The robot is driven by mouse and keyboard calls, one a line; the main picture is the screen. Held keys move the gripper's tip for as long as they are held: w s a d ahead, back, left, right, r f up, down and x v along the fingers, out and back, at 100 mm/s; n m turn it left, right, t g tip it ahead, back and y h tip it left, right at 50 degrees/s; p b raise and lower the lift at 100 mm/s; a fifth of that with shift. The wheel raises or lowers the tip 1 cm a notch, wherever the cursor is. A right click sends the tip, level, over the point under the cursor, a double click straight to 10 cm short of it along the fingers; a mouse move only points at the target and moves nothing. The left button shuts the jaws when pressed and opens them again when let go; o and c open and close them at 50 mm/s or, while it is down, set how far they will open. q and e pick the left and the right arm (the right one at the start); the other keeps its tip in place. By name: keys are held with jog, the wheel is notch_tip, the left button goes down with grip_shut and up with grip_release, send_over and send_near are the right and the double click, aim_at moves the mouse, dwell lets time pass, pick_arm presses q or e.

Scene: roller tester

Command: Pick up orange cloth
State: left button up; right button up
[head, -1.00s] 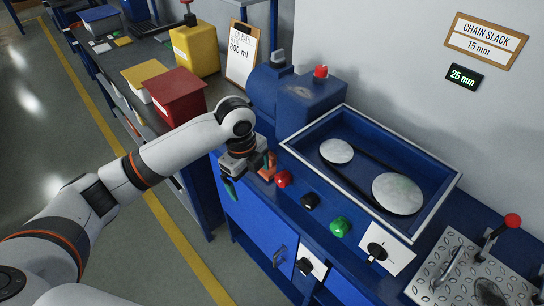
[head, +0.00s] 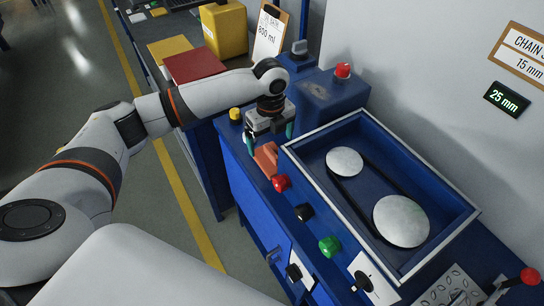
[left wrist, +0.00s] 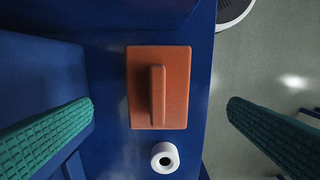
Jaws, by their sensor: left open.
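The orange cloth (head: 266,158) lies on the blue bench's front ledge, left of the red button. In the left wrist view it is an orange rectangular block (left wrist: 140,88) with a raised ridge down its middle. My left gripper (head: 269,133) is open above the ledge, close to the cloth's far end. In the left wrist view its green ridged fingers (left wrist: 160,108) stand wide apart on either side of the cloth, with nothing between their pads that they touch. My right gripper is not in view.
Red (head: 281,183), black (head: 304,212) and green (head: 330,246) buttons line the ledge. The framed tray (head: 385,168) with two discs and a belt stands right of them. A small white cylinder (left wrist: 165,157) sits beside the cloth. A red-knobbed blue housing (head: 335,100) rises behind.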

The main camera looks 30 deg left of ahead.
aim_at(271, 151)
pick_arm(q)
jog(key=shift+w+f+p, duration=0.15)
jog(key=shift+f+p, duration=0.45)
jog(key=shift+f, duration=2.35)
jog(key=c, duration=1.1)
notch_tip(271, 151, up, 10)
jog(key=shift+r+b, duration=0.1)
jog(key=shift+b, duration=0.55)
jog(key=o, duration=0.5)
jog(key=shift+c, duration=0.2)
jog(key=c, duration=0.3)
